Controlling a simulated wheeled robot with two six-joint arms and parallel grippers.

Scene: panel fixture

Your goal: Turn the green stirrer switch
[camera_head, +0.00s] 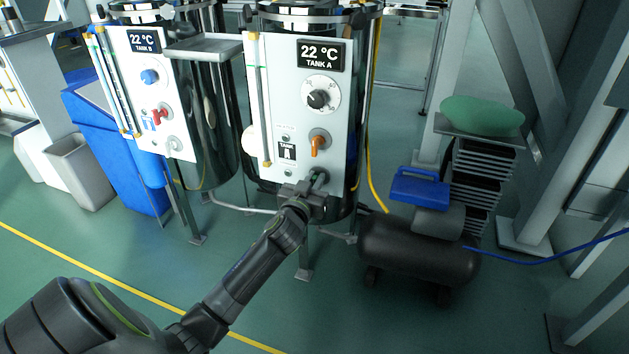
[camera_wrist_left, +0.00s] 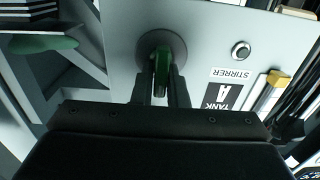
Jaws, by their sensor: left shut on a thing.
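The green stirrer switch (camera_wrist_left: 161,68) sits on a round grey base on the white Tank A panel (camera_head: 324,75). In the left wrist view, the fingers of my left gripper (camera_wrist_left: 160,88) stand on both sides of the green handle and are shut on it. In the head view my left gripper (camera_head: 314,186) is at the lower part of the Tank A panel and hides most of the switch. My right gripper is in neither view.
Above the switch are an orange handle (camera_head: 318,146) and a black dial (camera_head: 317,99). The Tank B panel (camera_head: 150,90) stands to the left. A dark compressor (camera_head: 415,252) stands on the floor to the right. A round button (camera_wrist_left: 241,49) is beside the switch.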

